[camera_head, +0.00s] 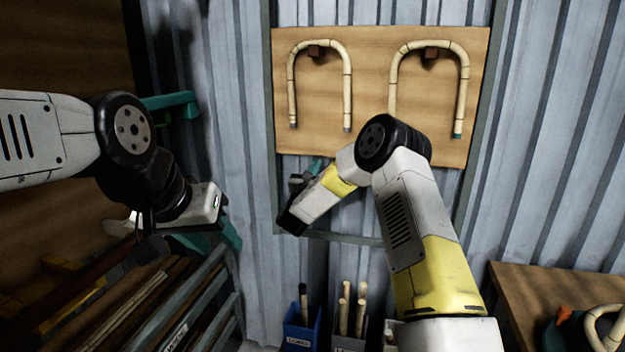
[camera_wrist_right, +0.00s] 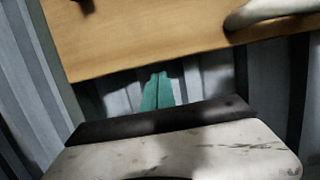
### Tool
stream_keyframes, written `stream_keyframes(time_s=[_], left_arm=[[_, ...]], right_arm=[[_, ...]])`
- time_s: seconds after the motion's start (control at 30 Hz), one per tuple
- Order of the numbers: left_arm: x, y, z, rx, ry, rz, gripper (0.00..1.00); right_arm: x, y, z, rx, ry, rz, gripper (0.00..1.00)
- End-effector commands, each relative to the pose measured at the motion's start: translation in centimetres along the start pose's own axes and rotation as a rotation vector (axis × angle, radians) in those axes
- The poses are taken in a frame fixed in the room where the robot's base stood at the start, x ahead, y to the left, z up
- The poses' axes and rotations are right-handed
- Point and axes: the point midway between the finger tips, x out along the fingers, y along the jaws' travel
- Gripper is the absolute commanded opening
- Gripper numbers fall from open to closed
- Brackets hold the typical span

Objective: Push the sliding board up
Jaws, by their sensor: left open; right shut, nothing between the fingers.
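The sliding board (camera_head: 375,72) is a wooden panel in a grey-green frame on the corrugated wall. Two U-shaped rattan pieces, a left one (camera_head: 291,85) and a right one (camera_head: 463,80), hang on it. My right gripper (camera_head: 316,166) is shut and empty, close to the board's lower left edge. In the right wrist view its teal fingertips (camera_wrist_right: 157,92) are together just below the bottom edge of the board (camera_wrist_right: 150,35); I cannot tell whether they touch it. My left gripper (camera_head: 212,203) is open at the left, away from the board; its fingers are hard to make out.
A rack with rods (camera_head: 150,300) stands at the lower left. A blue bin (camera_head: 300,335) and other bins with rattan sticks (camera_head: 345,310) stand below the board. A wooden table (camera_head: 520,285) with a curved rattan piece (camera_head: 595,325) is at the lower right.

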Motion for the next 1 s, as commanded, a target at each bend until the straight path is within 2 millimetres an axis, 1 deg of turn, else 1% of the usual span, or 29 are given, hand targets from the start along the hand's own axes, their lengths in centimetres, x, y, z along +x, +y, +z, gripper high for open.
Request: stream_keyframes(time_s=[0.1, 0.53, 0.67, 0.77, 0.87, 0.97, 1.0], left_arm=[[0.0, 0.0, 0.0, 0.0, 0.0, 0.0, 0.43], [0.0, 0.0, 0.0, 0.0, 0.0, 0.0, 0.43], [0.0, 0.0, 0.0, 0.0, 0.0, 0.0, 0.43], [0.0, 0.0, 0.0, 0.0, 0.0, 0.0, 0.43], [0.0, 0.0, 0.0, 0.0, 0.0, 0.0, 0.43], [0.0, 0.0, 0.0, 0.0, 0.0, 0.0, 0.43], [0.0, 0.0, 0.0, 0.0, 0.0, 0.0, 0.43]], right_arm=[[0.2, 0.0, 0.7, -0.001, 0.001, 0.001, 0.0], [0.2, 0.0, 1.0, -0.001, 0.002, 0.0, 0.0], [0.4, 0.0, 1.8, 0.001, 0.0, -0.001, 0.0], [0.8, 0.0, 3.4, 0.003, -0.004, -0.001, 0.0], [1.4, -0.1, 5.8, 0.004, -0.008, -0.001, 0.0], [2.1, -0.1, 8.7, 0.004, -0.009, -0.003, 0.0], [2.4, -0.1, 10.0, 0.006, -0.01, -0.002, 0.0]])
